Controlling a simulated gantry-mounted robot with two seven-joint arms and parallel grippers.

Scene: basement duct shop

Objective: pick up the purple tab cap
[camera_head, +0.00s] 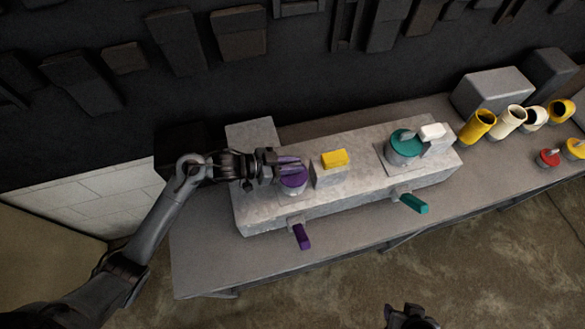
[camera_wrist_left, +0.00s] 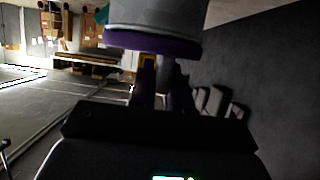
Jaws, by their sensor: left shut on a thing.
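The purple tab cap (camera_head: 293,182) is a round purple disc at the left end of the long grey block. My left gripper (camera_head: 288,165) comes in from the left and is shut on the cap's upright tab; the fingers hide part of it. In the left wrist view the cap (camera_wrist_left: 150,43) shows as a purple rim against a grey cylinder, with the fingers (camera_wrist_left: 163,85) closed on it. I cannot tell whether the cap is still seated. My right gripper (camera_head: 408,318) is low at the bottom edge, far from the cap; its fingers are too dark to judge.
The grey block (camera_head: 345,197) carries a yellow piece (camera_head: 334,158), a teal cap (camera_head: 404,146), a white piece (camera_head: 432,131), a purple handle (camera_head: 301,236) and a teal handle (camera_head: 413,203). Yellow and cream pipe pieces (camera_head: 478,126) stand at the right. The bench front (camera_head: 205,265) is clear.

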